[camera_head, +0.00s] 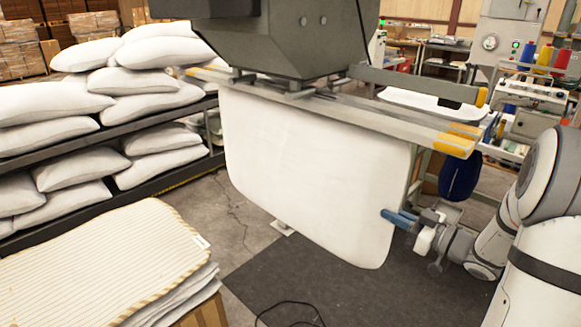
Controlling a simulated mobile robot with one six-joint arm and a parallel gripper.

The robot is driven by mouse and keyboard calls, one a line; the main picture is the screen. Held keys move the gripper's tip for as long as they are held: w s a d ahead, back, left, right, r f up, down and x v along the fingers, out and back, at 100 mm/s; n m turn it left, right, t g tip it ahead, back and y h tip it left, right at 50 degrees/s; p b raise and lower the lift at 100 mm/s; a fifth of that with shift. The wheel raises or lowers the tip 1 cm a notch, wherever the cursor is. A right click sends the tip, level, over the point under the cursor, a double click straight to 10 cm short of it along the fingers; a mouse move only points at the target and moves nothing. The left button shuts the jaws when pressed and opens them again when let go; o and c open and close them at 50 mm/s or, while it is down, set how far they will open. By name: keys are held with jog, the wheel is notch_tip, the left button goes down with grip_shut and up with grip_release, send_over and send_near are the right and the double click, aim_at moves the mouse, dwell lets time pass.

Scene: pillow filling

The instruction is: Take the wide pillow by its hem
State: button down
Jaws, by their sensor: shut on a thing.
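The wide pillow (305,175) is a flat white case hanging upright below the grey machine head. Its top edge is at a long metal bar (370,120) with yellow ends, and its rounded lower corners hang free above the dark floor mat. My gripper (399,219) reaches in from the right. Its blue fingers are shut on the pillow's right edge, above the lower right corner. The finger behind the cloth, if any, is hidden.
A rack (180,180) of stuffed white pillows stands at the left. A stack of striped covers (110,262) lies at the lower left. A dark mat (310,285) with a black cable covers the floor below. A control box (508,45) and coloured thread spools are at the back right.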

aim_at(386, 244)
jog(key=shift+f+b, duration=1.2)
jog(key=shift+f, duration=0.7)
dwell(0.6)
notch_tip(386, 244, down, 6)
jog(key=b, duration=0.4)
dwell(1.0)
